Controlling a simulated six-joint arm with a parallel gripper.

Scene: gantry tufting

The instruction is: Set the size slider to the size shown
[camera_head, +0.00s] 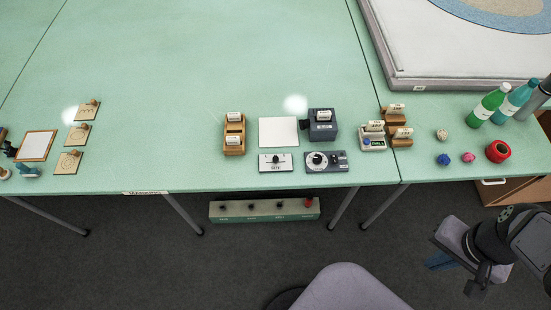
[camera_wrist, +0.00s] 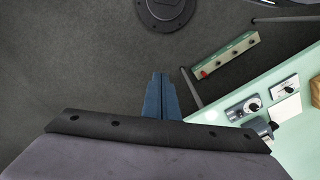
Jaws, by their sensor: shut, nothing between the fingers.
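The size slider (camera_head: 275,162) is a small white panel with a black knob near the middle of its track, at the table's front edge. It also shows at the right of the wrist view (camera_wrist: 285,87). Its markings are too small to read. A blank-looking white sheet (camera_head: 278,132) lies behind it; I cannot tell where the size is shown. My gripper (camera_head: 437,263) is at the lower right, off the table and far from the slider. Its blue fingers (camera_wrist: 158,78) are together and empty over the floor.
A dark dial box (camera_head: 327,161) stands right of the slider. A dark stamp box (camera_head: 322,125), wooden holder (camera_head: 234,135) and small display device (camera_head: 373,141) stand nearby. A green button bar (camera_head: 264,210) is below the table edge.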

